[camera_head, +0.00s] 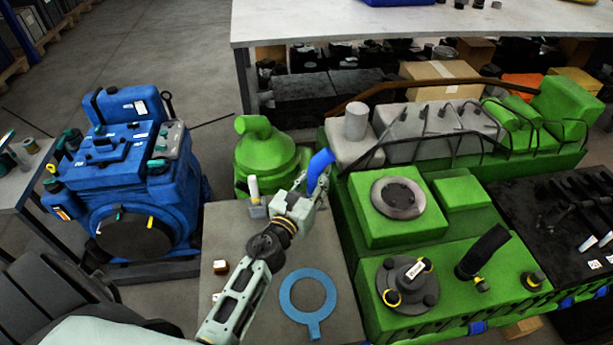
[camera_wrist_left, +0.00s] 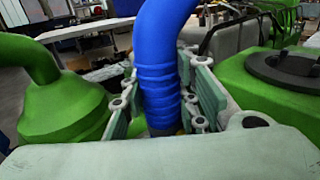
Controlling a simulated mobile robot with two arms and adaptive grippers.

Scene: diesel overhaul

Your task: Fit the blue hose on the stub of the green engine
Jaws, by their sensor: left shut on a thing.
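My left gripper (camera_head: 312,190) is shut on the blue hose (camera_head: 319,165) and holds it up over the left edge of the green engine (camera_head: 450,240). In the left wrist view the hose (camera_wrist_left: 163,70) stands between the finger pads (camera_wrist_left: 165,110), with its upper part bending to the right. Its lower end is partly hidden by the gripper. An upright pale grey cylinder (camera_head: 356,120), possibly the stub, stands on the engine's back left corner, apart from the hose. My right gripper is not in view.
A green rounded housing (camera_head: 264,155) stands close behind and left of the gripper. The grey table (camera_head: 235,235) below bears a blue ring gasket (camera_head: 308,300) and small parts. A blue engine (camera_head: 130,190) is at left. Thin pipes (camera_head: 430,135) run along the green engine's back.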

